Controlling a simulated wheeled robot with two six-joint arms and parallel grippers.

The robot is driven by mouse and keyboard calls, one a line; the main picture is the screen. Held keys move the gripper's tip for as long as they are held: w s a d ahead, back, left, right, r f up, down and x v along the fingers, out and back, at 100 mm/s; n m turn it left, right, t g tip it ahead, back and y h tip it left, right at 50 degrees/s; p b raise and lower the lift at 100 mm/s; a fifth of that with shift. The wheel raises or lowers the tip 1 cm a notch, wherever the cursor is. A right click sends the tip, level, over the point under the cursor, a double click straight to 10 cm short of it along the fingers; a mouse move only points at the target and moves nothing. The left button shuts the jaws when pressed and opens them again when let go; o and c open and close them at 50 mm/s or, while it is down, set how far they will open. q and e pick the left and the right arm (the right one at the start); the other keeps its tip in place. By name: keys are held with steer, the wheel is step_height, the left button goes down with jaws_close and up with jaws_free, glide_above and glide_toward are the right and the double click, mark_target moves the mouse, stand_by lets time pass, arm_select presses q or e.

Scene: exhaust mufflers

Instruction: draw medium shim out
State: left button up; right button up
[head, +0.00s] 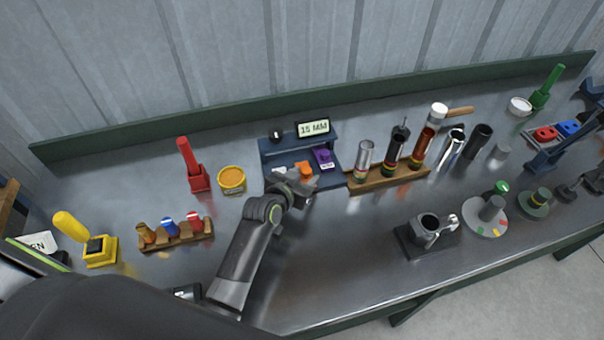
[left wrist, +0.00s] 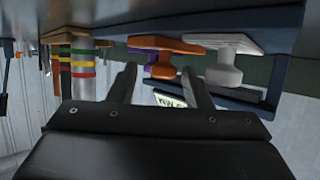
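A dark blue shim rack (head: 268,146) stands near the back of the bench. It holds a white shim (head: 279,171), an orange shim (head: 306,169) and a purple shim (head: 323,157); no size labels are readable. In the left wrist view, which looks upside down, the orange shim's knob (left wrist: 161,69) shows between the fingers, with the white shim (left wrist: 224,66) to its right and the purple shim (left wrist: 140,57) partly hidden. My left gripper (head: 303,188) is open, its fingers (left wrist: 160,85) either side of the orange knob with gaps visible. My right gripper is out of view.
A display reading 15 MM (head: 314,128) sits on the rack. A wooden stand (head: 388,177) with several tubes is close on the right. A yellow tin (head: 232,181) and red tool (head: 193,166) stand left. Bench in front of the rack is mostly clear.

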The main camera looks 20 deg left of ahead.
arm_select(q)
steer(key=shift+r, duration=0.1)
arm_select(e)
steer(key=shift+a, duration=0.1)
arm_select(q)
steer(key=shift+s+a, duration=0.1)
steer(key=shift+s, duration=0.1)
steer(key=b+v, duration=0.2)
steer(key=v, duration=1.5)
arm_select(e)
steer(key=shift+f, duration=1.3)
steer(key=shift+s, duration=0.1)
